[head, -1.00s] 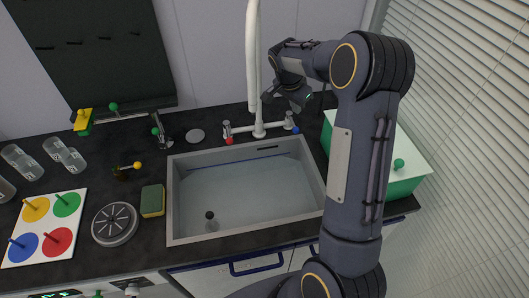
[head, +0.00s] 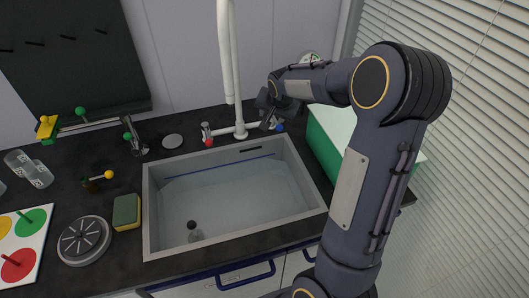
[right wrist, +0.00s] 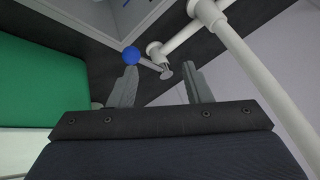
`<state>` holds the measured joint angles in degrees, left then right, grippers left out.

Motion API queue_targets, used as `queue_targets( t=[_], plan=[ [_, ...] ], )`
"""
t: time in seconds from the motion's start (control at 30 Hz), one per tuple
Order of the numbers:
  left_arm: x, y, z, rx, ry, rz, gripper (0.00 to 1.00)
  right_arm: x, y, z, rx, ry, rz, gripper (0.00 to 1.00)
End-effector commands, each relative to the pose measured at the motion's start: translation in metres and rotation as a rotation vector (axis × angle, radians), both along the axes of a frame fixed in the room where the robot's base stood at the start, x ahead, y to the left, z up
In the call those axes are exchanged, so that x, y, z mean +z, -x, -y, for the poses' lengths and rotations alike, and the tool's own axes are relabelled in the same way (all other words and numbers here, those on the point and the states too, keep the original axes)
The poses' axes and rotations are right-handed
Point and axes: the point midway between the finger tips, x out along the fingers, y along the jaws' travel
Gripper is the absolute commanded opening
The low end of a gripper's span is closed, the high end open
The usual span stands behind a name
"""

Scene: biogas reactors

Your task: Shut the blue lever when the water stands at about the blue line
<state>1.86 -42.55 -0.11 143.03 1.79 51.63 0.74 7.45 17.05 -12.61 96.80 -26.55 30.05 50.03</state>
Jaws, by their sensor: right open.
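The sink (head: 153,215) holds clear water (head: 235,200). A blue line (head: 215,167) runs along its back wall; the water edge looks a little below it, but the exact gap is hard to tell. The blue lever (head: 280,127) is at the right of the white tap (head: 240,131). In the right wrist view its blue ball (right wrist: 131,56) points left, just beyond the left fingertip. My right gripper (head: 268,106) is at the lever; its open fingers (right wrist: 161,84) are on either side of the lever's stem end, with nothing gripped. My left gripper is out of view.
A red knob (head: 208,141) is at the tap's left. A green box (head: 330,150) is right of the sink. A sponge (head: 127,211) and round drain disc (head: 84,240) lie left. The tall spout (head: 226,60) rises close to my gripper.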

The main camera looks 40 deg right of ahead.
Motion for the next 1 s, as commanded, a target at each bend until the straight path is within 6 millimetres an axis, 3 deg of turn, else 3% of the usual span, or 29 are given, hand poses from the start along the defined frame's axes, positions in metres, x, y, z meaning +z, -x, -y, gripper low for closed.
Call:
queue_targets(
  t=[0.03, 0.2, 0.4, 0.6, 0.77, 1.0],
  plan=[
    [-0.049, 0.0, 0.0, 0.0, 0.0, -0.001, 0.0, -0.033, 0.007, -0.005, 0.076, 0.028, 0.103, 0.44],
    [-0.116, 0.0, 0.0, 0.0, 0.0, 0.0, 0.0, -0.049, 0.031, -0.016, 0.257, 0.222, 0.434, 0.44],
    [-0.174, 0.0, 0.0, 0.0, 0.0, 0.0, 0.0, -0.07, 0.038, 0.0, 0.275, 0.477, 0.671, 0.44],
    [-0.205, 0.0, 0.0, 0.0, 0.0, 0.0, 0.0, -0.079, 0.043, 0.014, 0.251, 0.637, 0.794, 0.44],
    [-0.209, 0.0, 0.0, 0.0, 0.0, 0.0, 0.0, -0.076, 0.042, 0.019, 0.242, 0.684, 0.828, 0.44],
    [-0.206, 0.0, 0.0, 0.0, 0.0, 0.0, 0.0, -0.074, 0.011, 0.029, 0.244, 0.686, 0.828, 0.44]
  ],
)
